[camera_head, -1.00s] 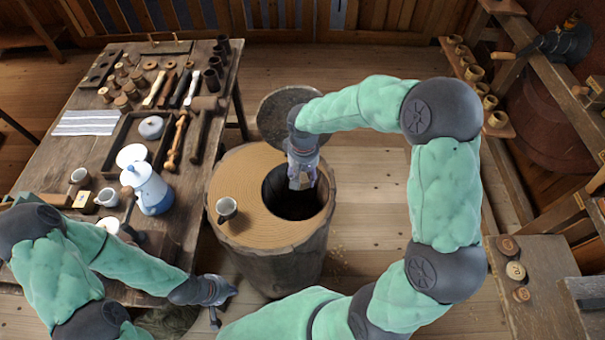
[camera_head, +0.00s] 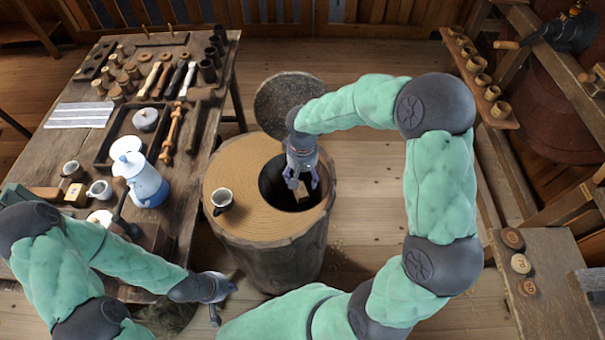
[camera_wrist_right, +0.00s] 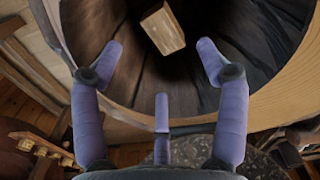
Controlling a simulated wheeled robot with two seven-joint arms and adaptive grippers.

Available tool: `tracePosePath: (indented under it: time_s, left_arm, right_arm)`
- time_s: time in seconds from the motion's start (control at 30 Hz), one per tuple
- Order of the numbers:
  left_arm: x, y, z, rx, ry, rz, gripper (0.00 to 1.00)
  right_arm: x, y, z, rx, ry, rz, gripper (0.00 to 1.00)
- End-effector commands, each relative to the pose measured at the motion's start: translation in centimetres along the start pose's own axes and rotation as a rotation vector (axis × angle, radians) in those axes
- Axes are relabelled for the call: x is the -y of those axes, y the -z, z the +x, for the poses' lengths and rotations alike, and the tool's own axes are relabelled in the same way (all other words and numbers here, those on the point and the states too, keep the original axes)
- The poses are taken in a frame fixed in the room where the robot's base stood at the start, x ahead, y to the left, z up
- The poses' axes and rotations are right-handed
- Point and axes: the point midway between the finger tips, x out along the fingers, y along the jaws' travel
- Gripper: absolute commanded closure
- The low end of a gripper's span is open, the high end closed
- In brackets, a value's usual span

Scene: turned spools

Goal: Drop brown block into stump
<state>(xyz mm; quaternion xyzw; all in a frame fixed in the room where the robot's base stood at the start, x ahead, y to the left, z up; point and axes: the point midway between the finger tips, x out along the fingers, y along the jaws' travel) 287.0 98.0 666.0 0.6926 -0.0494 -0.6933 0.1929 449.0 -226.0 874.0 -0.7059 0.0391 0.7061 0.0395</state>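The hollow stump (camera_head: 235,190) stands on the floor in the middle of the head view, with a dark round hole in its top. My right gripper (camera_head: 303,184) is over the hole, pointing down, with its fingers spread open. The brown block (camera_head: 305,194) is below the fingers inside the hole's outline; it also shows in the right wrist view (camera_wrist_right: 163,28), beyond the open fingers (camera_wrist_right: 165,75) and apart from them. The stump's inner wall (camera_wrist_right: 235,40) surrounds it. My left gripper (camera_head: 222,288) is low at the left of the stump; its fingers are too small to judge.
A cup (camera_head: 221,201) stands on the stump's rim, left of the hole. A round dark lid (camera_head: 280,100) is behind the stump. The workbench (camera_head: 75,140) at left is crowded with spools, tools and a coffee pot (camera_head: 147,185). Floor right of the stump is clear.

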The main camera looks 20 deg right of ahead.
Motion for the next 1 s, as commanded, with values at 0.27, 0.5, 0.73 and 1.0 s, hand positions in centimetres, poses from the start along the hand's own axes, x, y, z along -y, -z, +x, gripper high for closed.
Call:
tracePosePath:
  time_s: [0.27, 0.5, 0.73, 1.0]
  left_arm:
    - [0.0, 0.0, 0.0, 0.000, 0.000, 0.000, 1.00]
    - [0.0, 0.0, 0.0, 0.000, 0.000, 0.000, 1.00]
    - [0.0, 0.0, 0.0, 0.000, 0.000, 0.000, 1.00]
    - [0.0, 0.0, 0.0, 0.000, 0.000, 0.000, 1.00]
  right_arm:
    - [0.0, 0.0, 0.0, 0.000, 0.000, 0.000, 0.23]
    - [0.0, 0.1, -2.3, -0.004, -0.001, 0.001, 0.23]
    - [0.0, 0.1, -6.9, -0.005, 0.001, 0.001, 0.23]
    - [0.0, 0.1, -10.9, -0.002, 0.000, 0.001, 0.23]
